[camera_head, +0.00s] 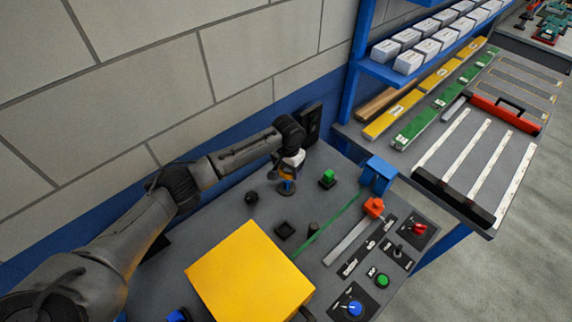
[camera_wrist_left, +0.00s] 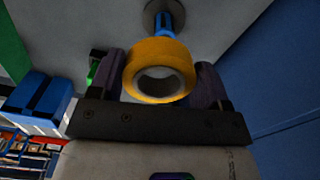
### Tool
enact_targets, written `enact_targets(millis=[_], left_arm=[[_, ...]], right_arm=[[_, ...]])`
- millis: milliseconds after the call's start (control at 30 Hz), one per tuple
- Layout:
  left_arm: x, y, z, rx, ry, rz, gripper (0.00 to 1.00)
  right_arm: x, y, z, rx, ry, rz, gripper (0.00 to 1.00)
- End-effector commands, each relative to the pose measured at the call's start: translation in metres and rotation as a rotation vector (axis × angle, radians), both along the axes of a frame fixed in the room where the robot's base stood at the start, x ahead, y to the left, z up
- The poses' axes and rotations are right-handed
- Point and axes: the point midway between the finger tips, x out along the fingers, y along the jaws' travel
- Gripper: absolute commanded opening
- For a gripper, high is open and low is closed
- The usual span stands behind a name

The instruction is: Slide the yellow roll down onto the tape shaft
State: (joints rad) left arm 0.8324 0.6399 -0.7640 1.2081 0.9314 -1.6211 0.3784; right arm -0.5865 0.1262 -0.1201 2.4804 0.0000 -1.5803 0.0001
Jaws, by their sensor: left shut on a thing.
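The yellow roll (camera_wrist_left: 134,81) is held between the two fingers of my left gripper (camera_wrist_left: 160,85) in the left wrist view, its grey-lined hole facing the camera. The blue tape shaft (camera_wrist_left: 168,22) rises from a round grey base beyond the roll. In the head view my left gripper (camera_head: 288,172) is small and partly hides the roll; the blue shaft (camera_head: 287,187) shows just below it. Whether the shaft's tip is inside the roll's hole is hidden. My right gripper is out of view.
On the panel, a green button (camera_head: 328,177) and a blue block (camera_head: 377,174) stand right of the shaft. A black knob (camera_head: 251,197) is to its left. A large yellow box (camera_head: 250,270) lies in front. A wall runs close behind.

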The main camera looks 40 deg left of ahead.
Motion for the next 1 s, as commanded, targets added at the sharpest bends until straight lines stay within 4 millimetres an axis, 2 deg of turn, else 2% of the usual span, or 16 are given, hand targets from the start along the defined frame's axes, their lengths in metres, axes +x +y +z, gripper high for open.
enact_targets(millis=[267,667,1000], left_arm=[[-0.001,0.009,-0.014,0.000,-0.002,-0.003,0.46],[-0.001,0.009,-0.035,0.000,-0.002,-0.002,0.46],[-0.001,0.009,-0.037,0.000,-0.002,-0.002,0.46]], right_arm=[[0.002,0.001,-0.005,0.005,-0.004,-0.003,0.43],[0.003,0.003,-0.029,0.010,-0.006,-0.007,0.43],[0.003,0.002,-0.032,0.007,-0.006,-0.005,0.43]])
